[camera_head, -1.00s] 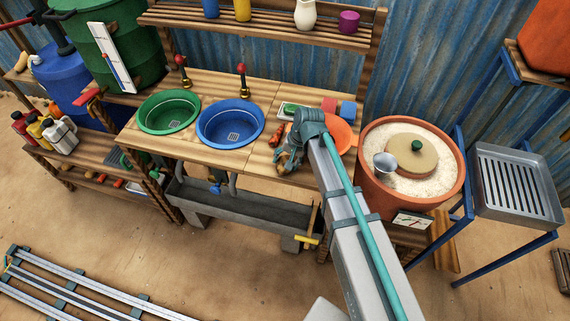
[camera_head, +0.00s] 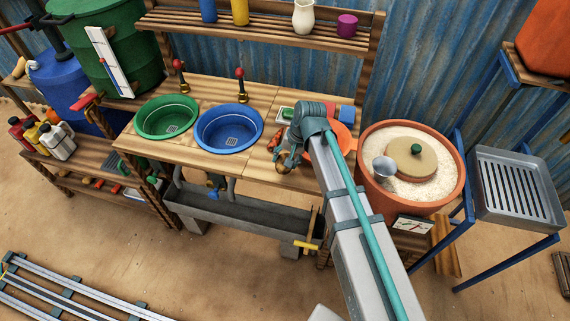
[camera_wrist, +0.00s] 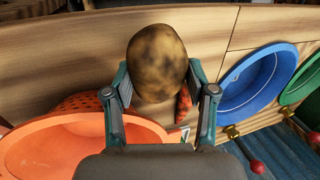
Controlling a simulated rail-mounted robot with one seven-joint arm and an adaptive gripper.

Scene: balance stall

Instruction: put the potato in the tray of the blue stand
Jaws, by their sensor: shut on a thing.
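The potato (camera_wrist: 157,62) is brown with dark blotches and sits between the two fingers of my gripper (camera_wrist: 160,76) in the wrist view. My gripper is shut on it, over the wooden counter. In the head view my gripper (camera_head: 289,158) is at the counter's right part, right of the blue basin; the potato is mostly hidden there. The blue stand (camera_head: 507,264) is at the far right. Its grey metal tray (camera_head: 533,224) has a slotted floor and looks empty.
A terracotta tub (camera_head: 372,198) of pale grain, with a round lid and metal scoop, stands between counter and stand. An orange bowl (camera_wrist: 30,152) is beside my gripper. Blue (camera_head: 230,125) and green (camera_head: 167,116) basins are left. An orange container (camera_head: 548,42) is above the tray.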

